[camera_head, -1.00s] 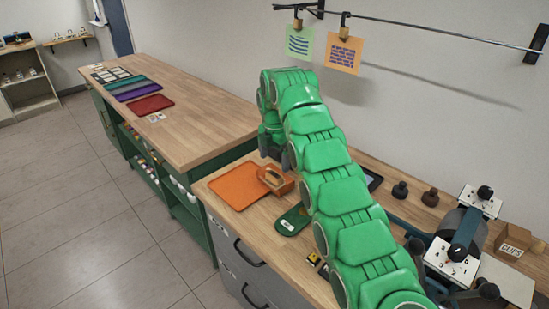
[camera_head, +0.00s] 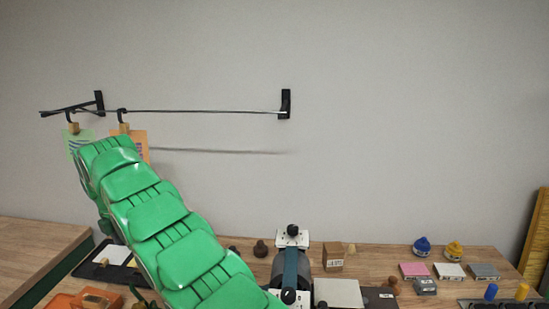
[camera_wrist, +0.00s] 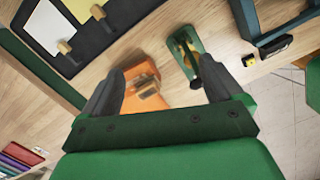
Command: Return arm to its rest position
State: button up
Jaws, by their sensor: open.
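My green arm (camera_head: 165,225) reaches up and left across the head view, its far end in front of the hanging cards. In the wrist view my gripper (camera_wrist: 164,80) is open, with its two dark fingers well apart and nothing between them held. The orange piece also shows at the lower left of the head view (camera_head: 95,299). The gripper itself is hidden behind the arm in the head view.
A wall rail (camera_head: 200,111) holds hanging cards near the arm's far end. A green oval holder (camera_wrist: 184,50) and a black board (camera_wrist: 75,35) lie on the counter. A grey-and-white machine (camera_head: 291,265), small box (camera_head: 333,257) and colored pads stand right of the arm.

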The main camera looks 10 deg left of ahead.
jog(key=d+r+m, duration=0.4)
jog(key=d+m, duration=0.1)
jog(key=d, duration=0.8)
jog(key=s+d+r+m, duration=0.1)
jog(key=d+r+m, duration=0.35)
jog(key=d, duration=0.75)
jog(key=d+r+m, duration=0.3)
jog(key=d+m, duration=0.3)
jog(key=d, duration=0.7)
jog(key=s+d+f+m+g, duration=0.2)
jog(key=s+d+m, duration=0.6)
jog(key=s+d, duration=0.8)
jog(key=s+d+f+m, duration=0.3)
jog(key=s+f+m, duration=0.1)
jog(key=s, duration=0.5)
jog(key=s+d+f+m+g, duration=0.1)
jog(key=s+d+f+m, duration=0.2)
jog(key=s+f, duration=0.2)
jog(key=s, duration=0.3)
jog(key=shift+s+d+f+m, duration=0.2)
jog(key=shift+s+f+m, duration=0.15)
jog(key=shift+f, duration=0.05)
